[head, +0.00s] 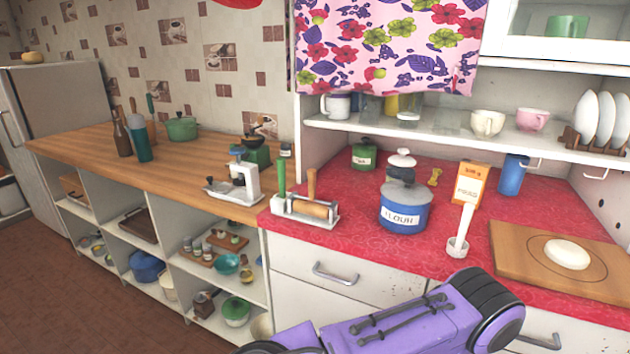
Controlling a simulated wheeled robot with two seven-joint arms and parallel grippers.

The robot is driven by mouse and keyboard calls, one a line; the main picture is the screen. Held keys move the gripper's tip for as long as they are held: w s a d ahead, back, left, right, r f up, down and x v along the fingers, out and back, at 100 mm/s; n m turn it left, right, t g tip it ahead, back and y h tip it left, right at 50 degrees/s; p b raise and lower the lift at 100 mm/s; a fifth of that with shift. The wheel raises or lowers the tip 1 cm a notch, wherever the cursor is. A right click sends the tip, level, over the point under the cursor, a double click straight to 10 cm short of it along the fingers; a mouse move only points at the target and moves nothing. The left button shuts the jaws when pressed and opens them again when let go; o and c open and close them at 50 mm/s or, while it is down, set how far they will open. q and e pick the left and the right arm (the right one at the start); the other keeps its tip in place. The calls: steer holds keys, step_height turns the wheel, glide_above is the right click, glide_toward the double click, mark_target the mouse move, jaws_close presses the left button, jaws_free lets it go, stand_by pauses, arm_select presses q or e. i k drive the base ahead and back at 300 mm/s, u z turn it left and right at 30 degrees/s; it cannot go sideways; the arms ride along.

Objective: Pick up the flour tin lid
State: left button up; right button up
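The flour tin (404,212) is a round blue tin with a white FLOUR label, upright on the red oilcloth counter, right of centre in the head view. Its grey lid (399,177) appears to sit on top. A pale rounded knob shape (402,158) shows just above; I cannot tell if it belongs to the lid or to something behind. A purple and black part of my arm crosses the bottom of the view, in front of the drawers and apart from the tin. Neither gripper's fingers show.
Left of the tin is a white tray with a rolling pin (310,209). To its right stand a white masher-like tool (461,230), an orange box (470,185), and a board (518,258) with dough. A green tin (364,154) stands behind. A shelf (430,136) with cups overhangs the back.

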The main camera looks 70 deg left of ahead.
mark_target(407, 192)
steer(key=k, duration=0.45)
steer(key=u, duration=1)
